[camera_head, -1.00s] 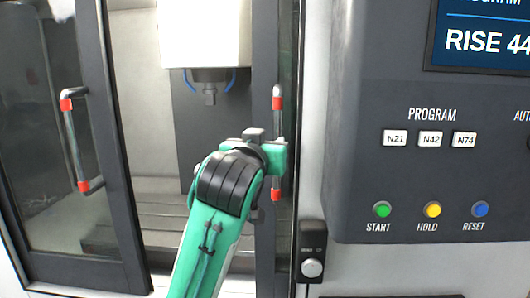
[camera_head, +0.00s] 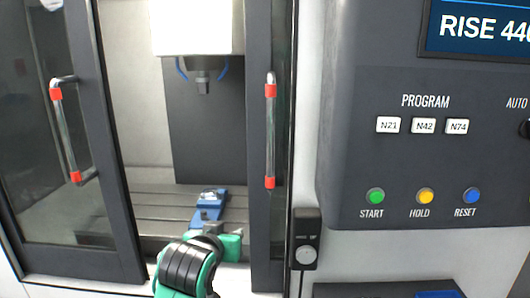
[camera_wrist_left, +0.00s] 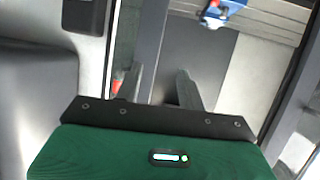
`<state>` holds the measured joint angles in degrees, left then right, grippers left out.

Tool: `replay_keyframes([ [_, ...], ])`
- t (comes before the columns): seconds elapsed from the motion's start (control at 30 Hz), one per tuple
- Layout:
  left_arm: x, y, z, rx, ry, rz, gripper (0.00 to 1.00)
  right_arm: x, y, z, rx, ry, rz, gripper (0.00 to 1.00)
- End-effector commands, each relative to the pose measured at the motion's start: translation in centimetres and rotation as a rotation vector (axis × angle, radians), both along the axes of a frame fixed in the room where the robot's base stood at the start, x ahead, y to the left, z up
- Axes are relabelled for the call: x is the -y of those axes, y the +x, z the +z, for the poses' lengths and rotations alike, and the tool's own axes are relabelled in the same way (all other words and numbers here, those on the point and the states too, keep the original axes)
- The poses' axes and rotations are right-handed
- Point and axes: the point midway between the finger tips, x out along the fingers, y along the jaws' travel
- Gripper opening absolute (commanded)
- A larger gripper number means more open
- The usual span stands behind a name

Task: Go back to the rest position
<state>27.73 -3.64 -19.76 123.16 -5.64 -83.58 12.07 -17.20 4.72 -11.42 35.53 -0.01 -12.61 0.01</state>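My left gripper (camera_head: 222,242) is low in front of the machine opening in the head view, below and left of the right door handle (camera_head: 270,135) and apart from it. In the left wrist view its two fingers (camera_wrist_left: 158,88) stand apart with nothing between them, so it is open. The green arm comes in from the bottom edge. My right gripper is in neither view.
The left door handle (camera_head: 67,130) has red ends. The doors stand apart, showing a blue vise (camera_head: 209,197) on the machine bed and a spindle (camera_head: 204,78) above. The control panel (camera_head: 420,160) is at right, with a small switch box (camera_head: 305,240) below left.

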Motion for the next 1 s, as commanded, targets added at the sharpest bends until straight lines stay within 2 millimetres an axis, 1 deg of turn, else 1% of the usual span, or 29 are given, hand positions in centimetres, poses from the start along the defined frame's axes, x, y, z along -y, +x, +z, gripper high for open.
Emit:
replay_keyframes([
  [0.03,-0.9,-1.0,-2.8,-0.048,0.006,0.006,0.4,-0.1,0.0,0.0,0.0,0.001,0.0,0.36],
  [0.07,-1.3,-1.5,-4.2,-0.074,0.01,0.01,0.4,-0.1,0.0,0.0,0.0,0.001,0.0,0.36],
  [0.1,-1.9,-2.3,-6.1,-0.108,0.016,0.013,0.4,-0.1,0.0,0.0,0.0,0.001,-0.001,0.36],
  [0.17,-2.9,-3.7,-8.7,-0.157,0.026,0.017,0.4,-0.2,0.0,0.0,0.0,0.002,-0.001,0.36],
  [0.2,-3.4,-4.7,-10.5,-0.19,0.032,0.019,0.4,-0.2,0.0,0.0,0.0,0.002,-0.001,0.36],
  [0.27,-4.3,-6.2,-12.9,-0.239,0.041,0.023,0.4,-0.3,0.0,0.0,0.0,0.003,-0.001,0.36],
  [0.3,-4.9,-7.3,-14.5,-0.271,0.049,0.025,0.4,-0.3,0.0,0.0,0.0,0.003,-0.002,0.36],
  [0.37,-5.8,-9.2,-16.8,-0.321,0.06,0.028,0.4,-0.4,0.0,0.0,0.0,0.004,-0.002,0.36],
  [0.4,-6.4,-10.4,-18.3,-0.353,0.068,0.03,0.4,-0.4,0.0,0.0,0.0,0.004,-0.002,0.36],
  [0.47,-7.2,-12.4,-20.3,-0.402,0.081,0.031,0.4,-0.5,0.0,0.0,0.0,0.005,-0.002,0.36],
  [0.5,-7.7,-13.8,-21.6,-0.434,0.089,0.03,0.4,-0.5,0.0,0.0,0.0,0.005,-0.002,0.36],
  [0.57,-8.5,-15.9,-23.4,-0.482,0.101,0.031,0.4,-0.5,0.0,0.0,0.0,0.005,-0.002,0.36],
  [0.6,-9.0,-17.4,-24.5,-0.515,0.11,0.03,0.4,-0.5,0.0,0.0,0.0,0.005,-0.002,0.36],
  [0.67,-9.8,-19.7,-26.1,-0.563,0.123,0.029,0.4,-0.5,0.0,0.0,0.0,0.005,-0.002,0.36],
  [0.7,-10.3,-21.2,-27.1,-0.595,0.133,0.028,0.4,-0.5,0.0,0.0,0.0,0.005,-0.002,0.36],
  [0.8,-11.4,-24.7,-28.9,-0.665,0.155,0.022,0.4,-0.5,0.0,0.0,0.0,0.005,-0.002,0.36],
  [1.0,-12.9,-30.1,-31.0,-0.769,0.188,0.01,0.4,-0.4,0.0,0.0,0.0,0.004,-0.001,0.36],
])
